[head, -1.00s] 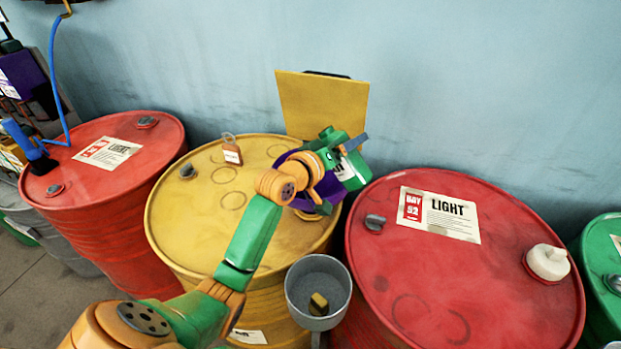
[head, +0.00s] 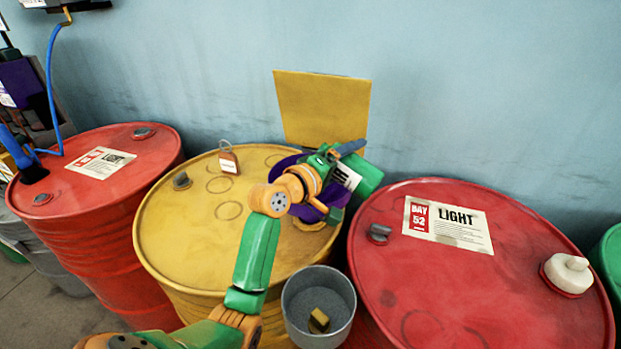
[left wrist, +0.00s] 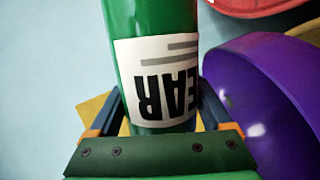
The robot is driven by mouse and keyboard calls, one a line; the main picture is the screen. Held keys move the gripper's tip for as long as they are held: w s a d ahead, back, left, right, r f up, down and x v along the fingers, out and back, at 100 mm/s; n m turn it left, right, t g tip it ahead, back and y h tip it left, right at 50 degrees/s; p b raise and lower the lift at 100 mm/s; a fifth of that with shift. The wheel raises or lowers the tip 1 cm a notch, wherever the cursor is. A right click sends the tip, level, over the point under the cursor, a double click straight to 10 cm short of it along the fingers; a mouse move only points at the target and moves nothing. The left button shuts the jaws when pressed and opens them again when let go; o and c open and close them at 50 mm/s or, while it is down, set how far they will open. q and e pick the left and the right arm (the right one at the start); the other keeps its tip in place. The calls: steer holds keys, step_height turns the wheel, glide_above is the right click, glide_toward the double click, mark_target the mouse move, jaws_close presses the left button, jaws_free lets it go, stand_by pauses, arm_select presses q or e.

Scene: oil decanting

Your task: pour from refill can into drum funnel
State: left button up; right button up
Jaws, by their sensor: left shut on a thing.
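The green refill can (head: 369,179) has a white label and is held tilted over the right rear part of the yellow drum (head: 172,228). My left gripper (head: 343,158) is shut on it. In the left wrist view the can (left wrist: 150,20) stands between the fingers of my gripper (left wrist: 158,112), its label upside down. The purple funnel (head: 284,167) is on the yellow drum, partly hidden behind my gripper and the can. In the left wrist view the funnel (left wrist: 265,85) is right beside the can. The can's mouth is hidden, and no flow shows. My right gripper is not in view.
A yellow board (head: 322,105) stands behind the drum by the wall. Red drums stand left (head: 95,215) and right (head: 440,275). A grey bucket (head: 345,338) with a yellow block (head: 318,320) is in front. A tag (head: 228,162) lies on the yellow drum.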

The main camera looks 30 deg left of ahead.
arm_select(q)
steer(key=shift+a+r+n+p, duration=0.5)
steer(key=shift+a+n+p, duration=0.05)
steer(key=shift+n+p, duration=0.15)
steer(key=shift+f+n+t+h, duration=0.3)
steer(key=shift+f+n, duration=0.1)
steer(key=shift+n, duration=0.4)
stand_by(1.2)
steer(key=shift+a+r+n+p, duration=0.2)
steer(key=shift+r+n+p, duration=0.25)
steer(key=shift+n+p, duration=0.35)
stand_by(0.9)
steer(key=shift+a+f+n+h, duration=0.2)
steer(key=shift+f+n+h, duration=0.15)
steer(key=shift+n, duration=0.45)
stand_by(0.6)
steer(key=shift+a+r+n+t+p, duration=0.2)
steer(key=shift+r+n+t+p, duration=0.1)
steer(key=shift+n+p, duration=0.35)
steer(key=shift+r, duration=0.1)
steer(key=shift+a+f+n, duration=0.15)
steer(key=shift+f+n, duration=0.1)
steer(key=shift+n, duration=0.2)
steer(key=shift+f, duration=0.1)
